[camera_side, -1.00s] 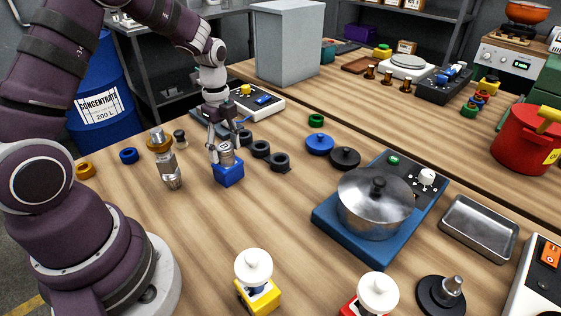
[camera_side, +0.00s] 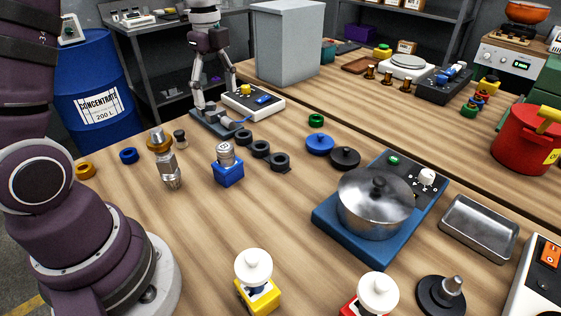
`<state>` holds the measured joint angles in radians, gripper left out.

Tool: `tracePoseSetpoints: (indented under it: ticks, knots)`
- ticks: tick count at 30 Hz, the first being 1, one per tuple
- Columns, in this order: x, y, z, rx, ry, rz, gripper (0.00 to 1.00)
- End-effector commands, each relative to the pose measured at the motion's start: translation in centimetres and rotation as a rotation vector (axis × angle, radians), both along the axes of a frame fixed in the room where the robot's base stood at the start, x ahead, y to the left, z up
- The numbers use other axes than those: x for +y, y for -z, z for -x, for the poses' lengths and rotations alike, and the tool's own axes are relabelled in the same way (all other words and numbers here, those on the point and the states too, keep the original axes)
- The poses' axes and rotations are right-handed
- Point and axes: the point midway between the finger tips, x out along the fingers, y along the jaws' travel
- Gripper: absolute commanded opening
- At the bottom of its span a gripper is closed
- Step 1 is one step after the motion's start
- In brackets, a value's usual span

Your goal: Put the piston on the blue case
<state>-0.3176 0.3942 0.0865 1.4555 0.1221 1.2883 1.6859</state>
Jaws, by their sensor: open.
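The piston (camera_side: 226,154), a silvery metal cylinder, stands upright on the blue case (camera_side: 228,174), a small blue block on the wooden table left of centre. My gripper (camera_side: 218,106) is open and empty, raised above and behind the piston and clear of it. Its fingers hang downward in front of the box with a yellow button. The piston's underside is hidden by the case.
A box with a yellow button (camera_side: 253,102) is behind. A pot (camera_side: 375,205) on a blue-based cooker is at right.

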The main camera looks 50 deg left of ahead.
Motion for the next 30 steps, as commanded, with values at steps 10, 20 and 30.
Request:
tracePoseSetpoints:
  ticks: [10, 20, 30]
  knots:
    - [-7.4, -4.3, 5.6, -0.284, -0.797, 0.109, 0.64]
    - [-10.0, -2.8, 10.0, -0.407, -1.367, 0.347, 0.64]
    - [-10.0, -2.8, 10.0, -0.406, -1.376, 0.348, 0.64]
